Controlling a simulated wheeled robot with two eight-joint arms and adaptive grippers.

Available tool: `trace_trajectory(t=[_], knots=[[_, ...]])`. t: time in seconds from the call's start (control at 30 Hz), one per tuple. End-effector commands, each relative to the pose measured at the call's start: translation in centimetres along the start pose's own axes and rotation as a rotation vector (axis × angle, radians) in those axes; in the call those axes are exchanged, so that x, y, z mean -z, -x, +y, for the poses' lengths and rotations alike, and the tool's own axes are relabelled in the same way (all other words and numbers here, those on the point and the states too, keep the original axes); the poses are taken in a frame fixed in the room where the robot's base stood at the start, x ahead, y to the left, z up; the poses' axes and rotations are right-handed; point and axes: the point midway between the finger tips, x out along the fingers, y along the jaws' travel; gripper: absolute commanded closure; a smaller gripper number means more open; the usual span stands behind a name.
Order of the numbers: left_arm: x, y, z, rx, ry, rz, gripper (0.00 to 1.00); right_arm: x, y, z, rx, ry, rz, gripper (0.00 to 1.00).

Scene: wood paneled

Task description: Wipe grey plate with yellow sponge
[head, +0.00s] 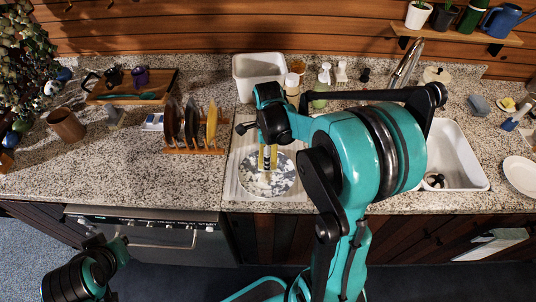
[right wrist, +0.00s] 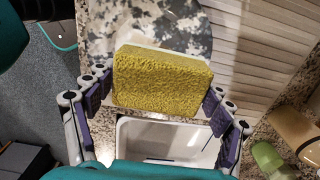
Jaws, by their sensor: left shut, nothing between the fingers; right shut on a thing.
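The grey plate (head: 282,184) lies on the ribbed drainboard, blotched with white and dark patches; it also shows at the top of the right wrist view (right wrist: 150,25). My right gripper (head: 267,150) points down over the plate. It is shut on the yellow sponge (right wrist: 165,80), which sits between its two fingers in the right wrist view and covers part of the plate's edge. I cannot tell whether the sponge touches the plate. My left gripper (head: 118,246) is shut and empty, low at the left in front of the dishwasher, far from the plate.
A wooden rack with plates (head: 193,150) stands left of the drainboard. A white tub (head: 257,72) and bottles (head: 322,85) stand behind it. The white sink (head: 455,160) lies to the right, partly behind my right arm. The left counter's front is clear.

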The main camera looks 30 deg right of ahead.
Motion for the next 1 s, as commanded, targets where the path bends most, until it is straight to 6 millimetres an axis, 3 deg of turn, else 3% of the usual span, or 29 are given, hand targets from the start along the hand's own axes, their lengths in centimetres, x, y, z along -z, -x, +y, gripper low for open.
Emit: trace_trajectory(t=[0.37, 0.73, 1.0], knots=[[0.2, 0.3, 0.0, 0.0, 0.0, 0.0, 1.0, 0.0, 0.5, 0.0, 0.0, 0.0, 0.0, 0.46], [1.5, 2.1, 0.0, 0.0, 0.0, 0.0, 1.0, 0.0, 3.5, -0.1, 0.0, 0.0, 0.0, 0.46], [1.4, 2.0, 0.0, 0.0, 0.0, 0.0, 1.0, 0.0, 3.4, -0.1, 0.0, 0.0, 0.0, 0.46]])
